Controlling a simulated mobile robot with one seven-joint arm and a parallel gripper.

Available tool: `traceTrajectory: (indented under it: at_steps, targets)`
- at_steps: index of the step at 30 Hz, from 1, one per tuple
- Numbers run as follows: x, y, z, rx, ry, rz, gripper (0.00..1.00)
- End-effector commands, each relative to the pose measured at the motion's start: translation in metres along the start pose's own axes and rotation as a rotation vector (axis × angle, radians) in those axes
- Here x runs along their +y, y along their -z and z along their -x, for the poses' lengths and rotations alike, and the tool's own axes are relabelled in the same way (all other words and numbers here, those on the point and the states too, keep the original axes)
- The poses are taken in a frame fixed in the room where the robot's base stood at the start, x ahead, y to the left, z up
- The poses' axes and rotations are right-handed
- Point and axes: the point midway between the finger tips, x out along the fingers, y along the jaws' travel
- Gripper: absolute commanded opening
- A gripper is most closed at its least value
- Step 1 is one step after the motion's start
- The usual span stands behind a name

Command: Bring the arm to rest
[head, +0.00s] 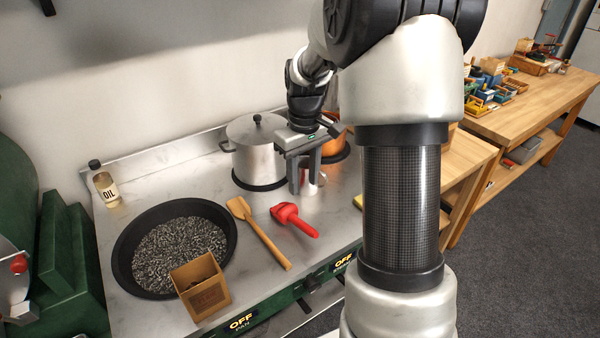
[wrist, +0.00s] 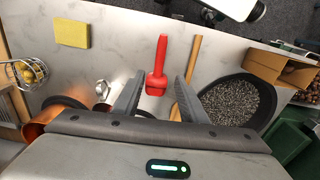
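My gripper (head: 308,188) hangs over the steel counter (head: 335,195) at the end of my arm, fingers pointing down. In the wrist view its two fingers (wrist: 160,95) are apart with nothing gripped between them. A red scoop (head: 294,220) lies on the counter in front of the gripper, apart from it. In the wrist view the red scoop (wrist: 159,68) shows beyond the fingertips.
A black pan (head: 122,262) of dark gravel-like pieces is at left, with a brown box (head: 205,290) at its front edge. A wooden spatula (head: 260,235) lies beside it. A lidded steel pot (head: 257,155), a copper pan (head: 338,143) and an oil bottle (head: 104,183) stand behind.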

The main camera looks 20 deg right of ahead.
Motion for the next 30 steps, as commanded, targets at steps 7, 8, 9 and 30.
traceTrajectory:
  at_steps: [7,8,9,30]
  targets:
    - [-0.004,-0.002,0.012,0.007,-0.006,-0.003,0.39]
    - [-0.007,-0.004,0.019,0.014,-0.011,-0.005,0.39]
    - [-0.011,-0.006,0.029,0.026,-0.02,-0.009,0.39]
    - [-0.151,-0.171,0.186,0.448,-0.076,-0.228,0.39]
